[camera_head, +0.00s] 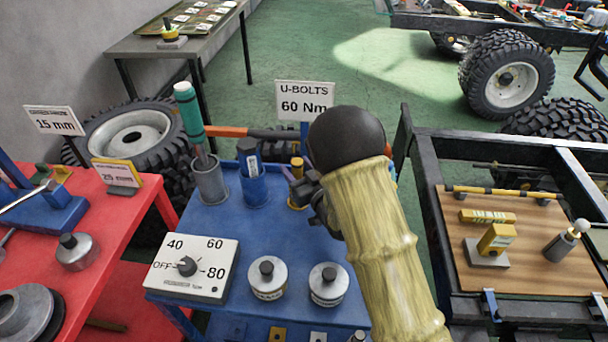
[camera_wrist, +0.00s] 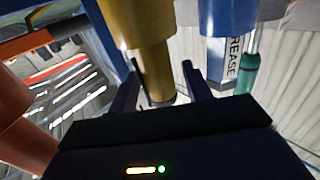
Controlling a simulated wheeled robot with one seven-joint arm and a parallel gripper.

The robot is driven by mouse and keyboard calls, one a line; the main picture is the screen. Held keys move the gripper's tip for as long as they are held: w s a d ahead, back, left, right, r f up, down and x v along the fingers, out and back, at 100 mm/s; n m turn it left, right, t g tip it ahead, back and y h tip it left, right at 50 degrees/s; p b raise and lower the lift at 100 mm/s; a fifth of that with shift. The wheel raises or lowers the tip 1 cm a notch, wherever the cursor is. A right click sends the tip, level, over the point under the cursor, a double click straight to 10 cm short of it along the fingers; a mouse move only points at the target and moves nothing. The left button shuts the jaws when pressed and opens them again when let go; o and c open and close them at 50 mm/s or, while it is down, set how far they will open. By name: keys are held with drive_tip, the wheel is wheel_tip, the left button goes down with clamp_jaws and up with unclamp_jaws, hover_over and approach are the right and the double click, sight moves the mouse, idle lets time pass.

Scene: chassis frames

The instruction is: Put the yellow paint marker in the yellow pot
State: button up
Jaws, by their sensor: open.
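The yellow pot (camera_head: 296,206) stands at the back of the blue table, partly hidden by my arm and gripper. The yellow paint marker (camera_head: 297,163) stands in it, its top above the rim. In the wrist view, which looks upside down, the pot (camera_wrist: 125,18) is at the top and the marker (camera_wrist: 152,62) sticks out of it toward my gripper. My gripper (camera_wrist: 158,88) is open, with the marker's end between or close to its two fingers. The fingers do not appear closed on it. In the head view my gripper (camera_head: 312,195) is right beside the pot.
A blue pot (camera_head: 255,191) with a grease tube (camera_head: 249,158) stands to the left, then a grey pot (camera_head: 210,182) with a teal-handled tool (camera_head: 189,112). A U-bolts sign (camera_head: 304,96) stands behind. A dial box (camera_head: 192,267) and two knobbed weights (camera_head: 267,280) are in front.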

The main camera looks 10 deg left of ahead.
drive_tip(key=b+v, duration=0.1)
drive_tip(key=v, duration=1.1)
drive_tip(key=shift+r, duration=0.2)
wheel_tip(320, 180, up, 10)
drive_tip(key=p, duration=0.9)
